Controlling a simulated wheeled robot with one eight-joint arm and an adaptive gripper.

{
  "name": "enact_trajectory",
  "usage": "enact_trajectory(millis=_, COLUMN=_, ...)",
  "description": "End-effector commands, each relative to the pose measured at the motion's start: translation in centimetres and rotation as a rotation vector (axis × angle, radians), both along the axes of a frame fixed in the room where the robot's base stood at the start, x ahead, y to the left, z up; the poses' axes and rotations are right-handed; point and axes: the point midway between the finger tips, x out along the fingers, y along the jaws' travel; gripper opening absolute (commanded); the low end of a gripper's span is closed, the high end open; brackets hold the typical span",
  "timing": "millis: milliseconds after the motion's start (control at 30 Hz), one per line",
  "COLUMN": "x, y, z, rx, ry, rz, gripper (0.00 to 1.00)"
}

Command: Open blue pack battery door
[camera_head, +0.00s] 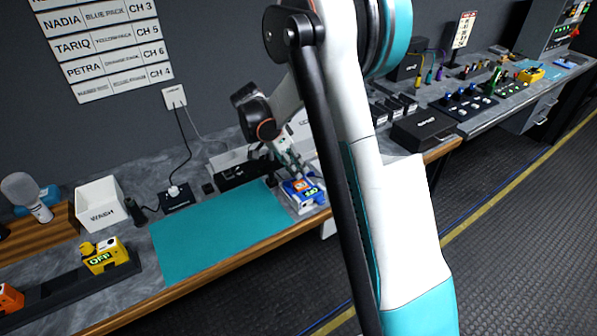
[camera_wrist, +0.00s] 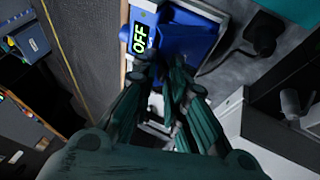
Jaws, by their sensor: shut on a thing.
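The blue pack (camera_head: 302,190) lies at the right end of the teal mat, near the bench's front edge. In the wrist view the blue pack (camera_wrist: 188,40) shows a blue face and a display reading OFF in green. My gripper (camera_head: 289,168) reaches down onto the pack from behind. In the wrist view my gripper (camera_wrist: 162,62) has its fingertips close together at the pack's near edge, beside the display. It is shut on part of the pack. The fingers hide that part, and I cannot tell whether the battery door is open.
The teal mat (camera_head: 215,232) is bare. A yellow pack (camera_head: 105,256) stands in a dark rack at left, with an orange pack (camera_head: 10,298). A white bin (camera_head: 102,204) and a black charger (camera_head: 176,198) stand behind the mat. A black case (camera_head: 425,128) is at right.

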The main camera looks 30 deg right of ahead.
Motion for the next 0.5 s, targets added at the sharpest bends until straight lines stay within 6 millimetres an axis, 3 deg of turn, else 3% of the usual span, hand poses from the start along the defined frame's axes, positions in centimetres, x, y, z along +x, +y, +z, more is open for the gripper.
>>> enact_trajectory(millis=500, x=1.6, y=0.1, z=0.2, rx=-0.006, ry=0.197, rz=0.002, gripper=0.0)
